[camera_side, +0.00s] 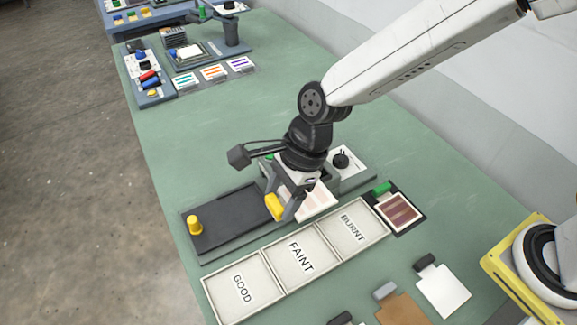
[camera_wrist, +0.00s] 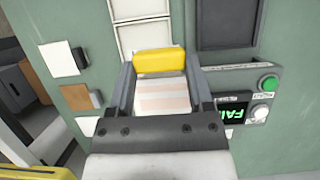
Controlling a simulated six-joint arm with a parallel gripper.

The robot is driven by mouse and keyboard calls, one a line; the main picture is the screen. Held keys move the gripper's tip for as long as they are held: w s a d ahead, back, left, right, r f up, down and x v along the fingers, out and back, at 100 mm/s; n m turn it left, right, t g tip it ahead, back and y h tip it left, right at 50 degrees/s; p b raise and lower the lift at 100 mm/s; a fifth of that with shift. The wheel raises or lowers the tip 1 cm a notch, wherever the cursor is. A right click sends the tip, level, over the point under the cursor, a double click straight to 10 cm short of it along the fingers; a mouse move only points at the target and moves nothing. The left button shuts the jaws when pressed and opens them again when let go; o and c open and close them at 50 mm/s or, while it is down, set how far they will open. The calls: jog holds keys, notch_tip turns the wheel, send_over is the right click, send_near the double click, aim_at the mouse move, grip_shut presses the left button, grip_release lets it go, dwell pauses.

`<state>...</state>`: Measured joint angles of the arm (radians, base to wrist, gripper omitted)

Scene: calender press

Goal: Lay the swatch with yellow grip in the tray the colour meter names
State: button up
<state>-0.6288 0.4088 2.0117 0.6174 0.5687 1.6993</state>
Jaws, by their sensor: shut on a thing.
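My gripper (camera_side: 285,205) is shut on the yellow grip (camera_wrist: 160,61) of a swatch (camera_wrist: 163,97). The swatch is pale with faint pinkish bands and also shows in the side view (camera_side: 318,201), partly behind my gripper. It appears held above the press area. Three joined pale trays lie in front, marked GOOD (camera_side: 225,300), FAINT (camera_side: 283,273) and BURNT (camera_side: 334,215). The colour meter's dark display (camera_wrist: 233,103) shows green letters "FAI" in the wrist view; the rest of the word is hidden by my gripper.
A dark plate (camera_side: 228,226) with a yellow knob (camera_side: 195,225) lies left of my gripper. White (camera_side: 443,292) and brown (camera_side: 402,310) cards lie at the front right. Another station stands far back.

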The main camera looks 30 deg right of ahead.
send_over(279, 268)
jog(key=d, duration=0.2)
notch_tip(279, 268, down, 7)
jog(key=shift+a+f, duration=0.1)
jog(key=shift+a, duration=0.15)
jog(key=shift+f, duration=0.1)
jog(key=shift+f, duration=1.85)
jog(key=shift+f, duration=1.4)
dwell(1.5)
jog(key=o, duration=1.2)
jog(key=shift+o, duration=0.2)
jog(key=shift+r, duration=0.1)
